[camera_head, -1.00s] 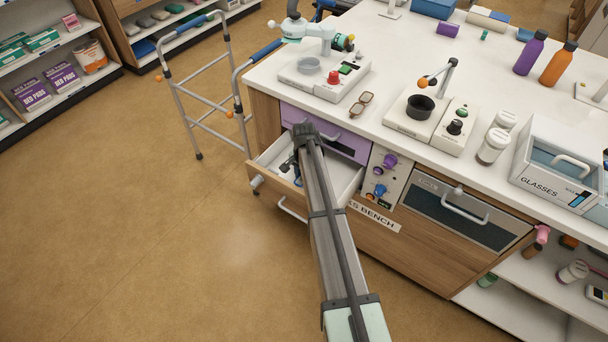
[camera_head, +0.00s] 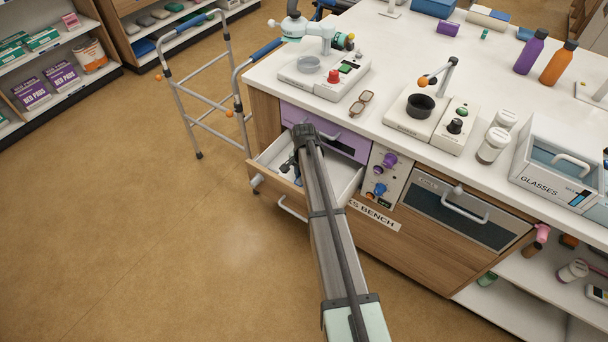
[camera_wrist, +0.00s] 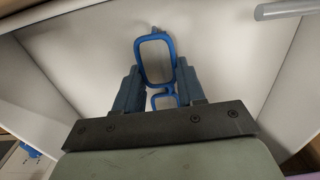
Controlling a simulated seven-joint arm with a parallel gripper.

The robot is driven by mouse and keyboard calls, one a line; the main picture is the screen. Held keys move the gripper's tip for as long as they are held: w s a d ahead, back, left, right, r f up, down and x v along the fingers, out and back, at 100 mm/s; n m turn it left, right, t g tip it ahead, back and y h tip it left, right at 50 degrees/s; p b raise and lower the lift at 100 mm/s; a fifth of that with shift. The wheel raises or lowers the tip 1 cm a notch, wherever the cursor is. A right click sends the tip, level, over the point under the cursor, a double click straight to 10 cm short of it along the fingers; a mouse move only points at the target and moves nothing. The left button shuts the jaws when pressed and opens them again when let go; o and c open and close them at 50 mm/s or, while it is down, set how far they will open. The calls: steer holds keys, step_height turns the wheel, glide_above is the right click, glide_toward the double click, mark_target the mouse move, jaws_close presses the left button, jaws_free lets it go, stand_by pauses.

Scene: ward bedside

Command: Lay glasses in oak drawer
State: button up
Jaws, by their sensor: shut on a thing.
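The oak drawer (camera_head: 346,184) is pulled open at the left end of the bench, and its white inside shows. My gripper (camera_wrist: 158,82) reaches down into the drawer space. It is shut on a pair of blue-framed glasses (camera_wrist: 154,36), with one lens upright between the fingers and the other partly hidden below. The white drawer floor and walls surround them in the wrist view. I cannot tell whether the glasses touch the floor. In the head view my arm hides much of the drawer and the glasses. Brown glasses (camera_head: 361,103) lie on the counter.
A purple drawer front (camera_head: 345,145) is shut just above the open drawer. A walker (camera_head: 188,95) stands close to the left. Knobs (camera_head: 380,190) stick out on the right. The floor in front is clear.

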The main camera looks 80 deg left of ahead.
steer(key=shift+f, duration=0.15)
steer(key=o, duration=1.5)
steer(key=shift+r, duration=4.05)
